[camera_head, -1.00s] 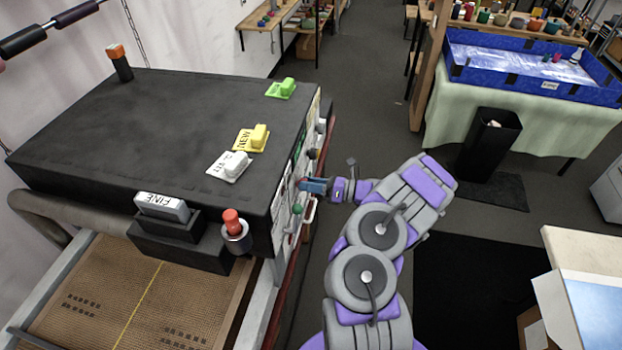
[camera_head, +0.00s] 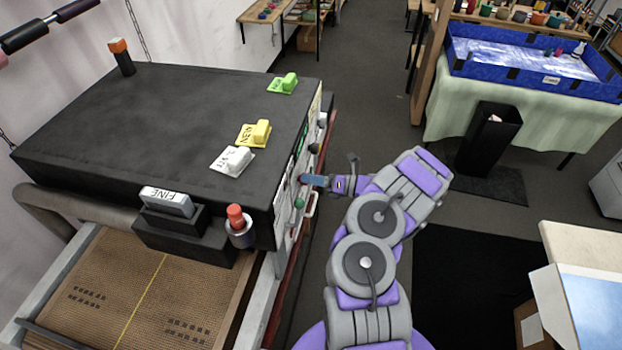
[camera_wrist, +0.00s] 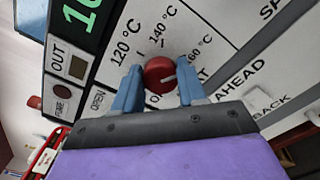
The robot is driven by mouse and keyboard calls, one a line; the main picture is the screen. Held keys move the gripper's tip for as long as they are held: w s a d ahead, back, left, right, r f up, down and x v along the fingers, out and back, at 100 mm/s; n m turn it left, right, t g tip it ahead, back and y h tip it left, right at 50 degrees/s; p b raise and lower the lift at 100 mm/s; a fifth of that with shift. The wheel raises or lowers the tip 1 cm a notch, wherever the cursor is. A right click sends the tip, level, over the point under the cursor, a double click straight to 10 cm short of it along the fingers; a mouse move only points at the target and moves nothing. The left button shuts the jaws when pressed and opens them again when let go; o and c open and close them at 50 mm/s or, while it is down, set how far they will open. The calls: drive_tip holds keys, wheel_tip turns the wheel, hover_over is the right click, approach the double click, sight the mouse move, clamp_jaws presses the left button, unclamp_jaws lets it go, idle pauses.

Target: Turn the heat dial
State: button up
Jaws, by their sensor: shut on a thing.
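The heat dial (camera_wrist: 160,74) is a red round knob with a pale pointer line, on a white panel printed 120, 140 and 160 °C. It is in the upper middle of the wrist view. My gripper (camera_wrist: 157,84) has its two blue fingers on either side of the dial, shut on it. The pale line on the knob points toward the 160 °C side. In the head view my gripper (camera_head: 308,180) reaches left to the machine's side panel. The dial is mostly hidden there.
The black machine (camera_head: 150,115) carries green, yellow and white labelled blocks on top. A green knob (camera_head: 299,204) sits just below my gripper. A woven conveyor belt (camera_head: 130,295) runs out at the front left.

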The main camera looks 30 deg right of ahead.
drive_tip(key=o, duration=0.7)
drive_tip(key=shift+d, duration=0.1)
drive_tip(key=shift+c, duration=0.2)
drive_tip(key=o, duration=0.4)
drive_tip(key=shift+d+f, duration=0.1)
drive_tip(key=shift+d, duration=0.1)
drive_tip(key=b+v, duration=0.1)
drive_tip(key=v, duration=1.6)
drive_tip(key=shift+d, duration=0.2)
drive_tip(key=shift+s, duration=0.1)
